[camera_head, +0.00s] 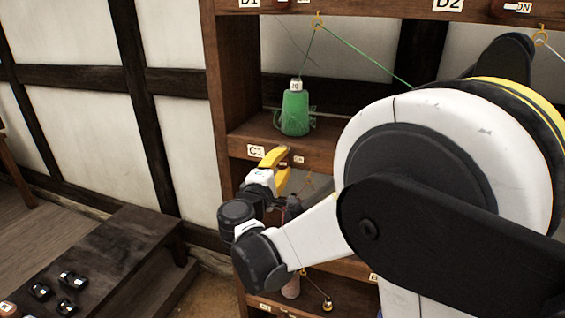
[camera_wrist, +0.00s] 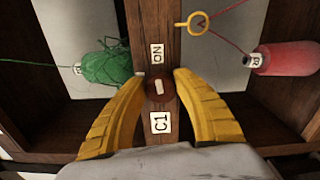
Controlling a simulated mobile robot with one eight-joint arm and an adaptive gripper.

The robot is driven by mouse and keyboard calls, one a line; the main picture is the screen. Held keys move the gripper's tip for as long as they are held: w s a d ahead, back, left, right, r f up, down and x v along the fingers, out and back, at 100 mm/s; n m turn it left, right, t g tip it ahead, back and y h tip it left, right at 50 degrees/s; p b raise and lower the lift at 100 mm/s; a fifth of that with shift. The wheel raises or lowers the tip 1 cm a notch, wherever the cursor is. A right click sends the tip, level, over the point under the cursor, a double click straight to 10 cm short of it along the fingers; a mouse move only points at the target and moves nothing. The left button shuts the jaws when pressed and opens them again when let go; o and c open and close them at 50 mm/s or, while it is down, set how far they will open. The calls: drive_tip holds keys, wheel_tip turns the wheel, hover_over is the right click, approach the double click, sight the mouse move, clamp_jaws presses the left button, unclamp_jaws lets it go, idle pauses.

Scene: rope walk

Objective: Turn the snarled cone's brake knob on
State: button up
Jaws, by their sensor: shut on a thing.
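The snarled cone is the green one (camera_head: 295,112) on the shelf above the C1 label (camera_head: 256,152), with loose strands around it. It lies at the left in the wrist view (camera_wrist: 105,68). Its brake knob (camera_wrist: 158,89) is dark and round with a small pale mark, on the wooden rail between the C1 label and the ON label (camera_wrist: 157,54). The pale mark seems to lie along the rail. My gripper (camera_wrist: 160,77) has its yellow fingers shut on the knob's two sides. In the head view my gripper (camera_head: 274,160) is at the rail; the knob is hidden there.
A yellow thread eye (camera_wrist: 197,23) and a red cone (camera_wrist: 290,58) are to the right of the rail in the wrist view. A green thread runs up to a hook (camera_head: 317,20). A low dark bench (camera_head: 120,255) with small items stands at the lower left.

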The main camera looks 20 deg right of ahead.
drive_tip(key=shift+m, duration=0.7)
drive_tip(key=o, duration=1.1)
drive_tip(key=shift+o, duration=0.2)
drive_tip(key=v, duration=1.2)
